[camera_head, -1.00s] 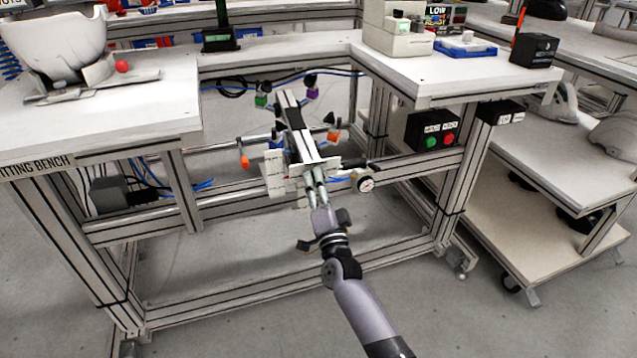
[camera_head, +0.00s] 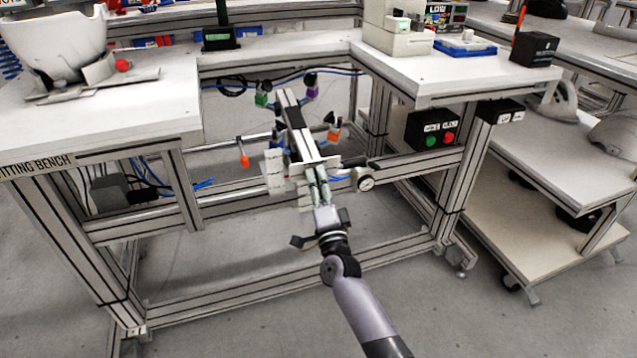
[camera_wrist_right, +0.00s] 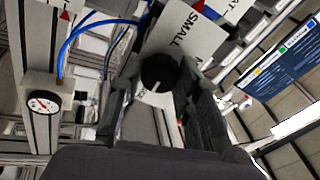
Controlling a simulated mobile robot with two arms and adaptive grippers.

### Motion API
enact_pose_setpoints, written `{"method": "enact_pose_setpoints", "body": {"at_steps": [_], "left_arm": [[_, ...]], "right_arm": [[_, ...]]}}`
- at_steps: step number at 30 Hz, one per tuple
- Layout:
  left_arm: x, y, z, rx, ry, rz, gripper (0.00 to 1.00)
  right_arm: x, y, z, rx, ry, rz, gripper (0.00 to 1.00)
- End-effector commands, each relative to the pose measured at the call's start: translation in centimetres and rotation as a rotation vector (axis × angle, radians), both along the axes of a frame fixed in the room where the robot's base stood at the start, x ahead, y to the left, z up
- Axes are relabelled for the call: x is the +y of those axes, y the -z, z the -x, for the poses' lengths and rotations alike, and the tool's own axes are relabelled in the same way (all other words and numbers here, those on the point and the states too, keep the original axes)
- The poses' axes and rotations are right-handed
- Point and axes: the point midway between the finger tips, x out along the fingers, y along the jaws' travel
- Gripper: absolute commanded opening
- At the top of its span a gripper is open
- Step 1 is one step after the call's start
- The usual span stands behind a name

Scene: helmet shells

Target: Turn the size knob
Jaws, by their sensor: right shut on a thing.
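The size knob (camera_wrist_right: 160,72) is black and round with a white pointer line. In the right wrist view it sits in front of a white label plate (camera_wrist_right: 188,30) that reads "SMALL"; other lettering is partly covered. The pointer slants down and left in that view. My right gripper (camera_wrist_right: 158,82) is shut on the knob, one finger on each side. In the head view my right gripper (camera_head: 319,188) reaches the near end of the fixture (camera_head: 299,130) under the bench gap, and the knob is hidden there. My left gripper is not in view.
A round gauge (camera_head: 365,183) is close to the right of the gripper; it also shows in the right wrist view (camera_wrist_right: 44,103). Orange, green and purple clamp tips surround the fixture. The floor in front is clear.

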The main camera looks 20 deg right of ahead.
Motion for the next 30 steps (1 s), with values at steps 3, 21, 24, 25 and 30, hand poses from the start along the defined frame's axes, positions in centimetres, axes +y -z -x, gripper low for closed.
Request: {"method": "enact_pose_setpoints", "body": {"at_steps": [3, 21, 24, 25, 30], "left_arm": [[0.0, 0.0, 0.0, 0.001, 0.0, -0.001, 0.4], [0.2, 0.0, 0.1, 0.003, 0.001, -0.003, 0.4], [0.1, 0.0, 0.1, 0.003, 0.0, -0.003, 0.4], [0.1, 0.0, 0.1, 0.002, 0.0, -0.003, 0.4], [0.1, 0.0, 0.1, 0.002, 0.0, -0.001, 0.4]], "right_arm": [[0.0, 0.1, 0.0, 0.002, 0.0, 0.001, 0.35], [0.0, 0.2, 0.3, 0.001, 0.001, 0.002, 0.51], [0.1, 0.6, 1.4, 0.002, 0.0, 0.001, 0.51], [0.2, 0.7, 1.9, 0.002, 0.0, 0.001, 0.51], [0.4, 1.9, 5.4, 0.004, 0.0, 0.001, 0.51]]}}
